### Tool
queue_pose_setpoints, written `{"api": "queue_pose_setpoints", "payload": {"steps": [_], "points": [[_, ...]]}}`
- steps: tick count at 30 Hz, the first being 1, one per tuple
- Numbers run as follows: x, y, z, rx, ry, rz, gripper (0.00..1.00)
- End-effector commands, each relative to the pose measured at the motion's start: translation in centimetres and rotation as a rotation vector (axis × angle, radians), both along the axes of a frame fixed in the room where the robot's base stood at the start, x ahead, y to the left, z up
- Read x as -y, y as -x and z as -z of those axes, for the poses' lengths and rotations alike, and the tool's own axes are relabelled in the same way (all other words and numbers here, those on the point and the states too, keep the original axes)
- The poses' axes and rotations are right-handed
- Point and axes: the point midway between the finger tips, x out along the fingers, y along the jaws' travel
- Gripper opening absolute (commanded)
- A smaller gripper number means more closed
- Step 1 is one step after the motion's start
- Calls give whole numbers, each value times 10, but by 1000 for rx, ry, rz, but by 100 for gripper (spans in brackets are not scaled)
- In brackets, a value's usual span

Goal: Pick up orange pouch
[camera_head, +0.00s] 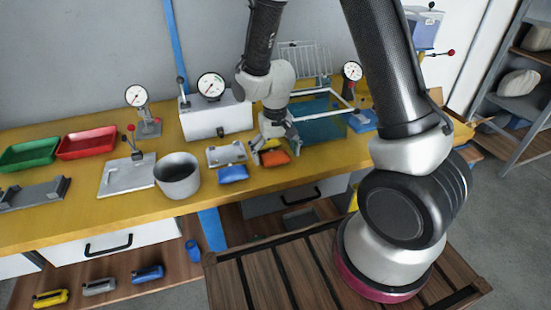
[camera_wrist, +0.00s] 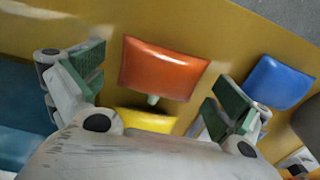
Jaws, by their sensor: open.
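The orange pouch (camera_wrist: 162,70) lies on the yellow workbench. In the wrist view it sits between the two green-padded fingers of my gripper (camera_wrist: 155,88), which are spread wide and apart from it. In the head view the orange pouch (camera_head: 275,157) shows just below my gripper (camera_head: 275,142), near the bench's front edge. My gripper is open and empty. Its fingers hide part of the area around the pouch in the head view.
A yellow pouch (camera_wrist: 146,121) lies close beside the orange one, and a blue pouch (camera_wrist: 279,82) is to its right. A teal glass-like box (camera_head: 318,118) stands right of my gripper. A grey pot (camera_head: 178,180) is further left on the bench (camera_head: 85,208).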

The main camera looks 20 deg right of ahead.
Motion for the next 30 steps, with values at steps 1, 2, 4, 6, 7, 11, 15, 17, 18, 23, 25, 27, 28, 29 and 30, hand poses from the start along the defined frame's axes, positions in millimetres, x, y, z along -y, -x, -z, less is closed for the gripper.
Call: {"api": "queue_pose_setpoints", "payload": {"steps": [1,2,4,6,7,11,15,17,18,23,25,27,28,29,30], "points": [[0,0,0,1,0,0,100],[0,0,0,1,0,0,100],[0,0,0,1,0,0,98],[0,0,0,1,0,0,85],[0,0,0,1,0,0,80],[0,0,-1,1,0,0,62],[0,0,-1,1,0,0,62],[0,0,-1,1,0,0,62],[0,0,-1,1,0,0,62],[0,-1,-5,3,-1,0,62],[-1,-1,-10,4,-2,0,62],[-1,-1,-18,5,-2,0,62],[-1,-2,-23,6,-2,0,62],[-1,-2,-29,6,-2,0,62],[-1,-2,-36,7,-3,0,62]]}}
